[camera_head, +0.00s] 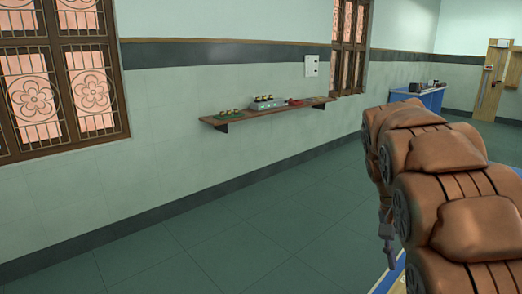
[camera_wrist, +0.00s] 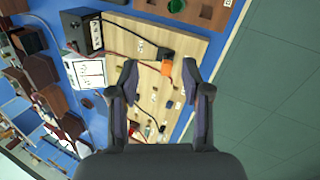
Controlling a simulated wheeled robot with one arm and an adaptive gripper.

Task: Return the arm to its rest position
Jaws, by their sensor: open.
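My gripper (camera_wrist: 160,72) is open in the wrist view, its two dark fingers spread apart with nothing between them. It hangs above a light wooden board (camera_wrist: 150,30) that lies on a blue bench. Under the fingers the board carries small parts, with an orange block (camera_wrist: 167,68) just beyond the fingertips. In the head view my brown arm fills the right side, and my gripper (camera_head: 388,256) shows small and grey below it, too small there to make out the fingers.
Green floor (camera_wrist: 270,90) is clear at right. In the head view, a wooden wall shelf (camera_head: 215,121) holds small items, and a blue table (camera_head: 431,98) stands far back.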

